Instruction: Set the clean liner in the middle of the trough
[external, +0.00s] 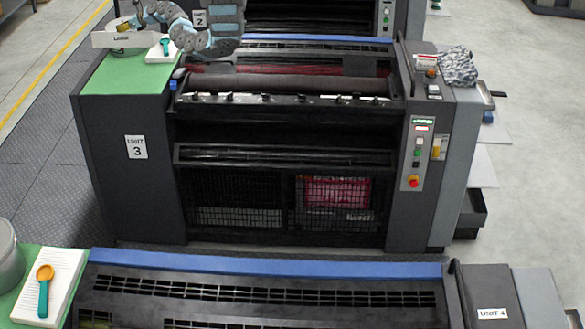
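A white pad (155,55) with a teal-handled tool lies beside the box. A crumpled grey cloth (458,66) lies on the right cabinet. Unit 4 (270,298) fills the foreground.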

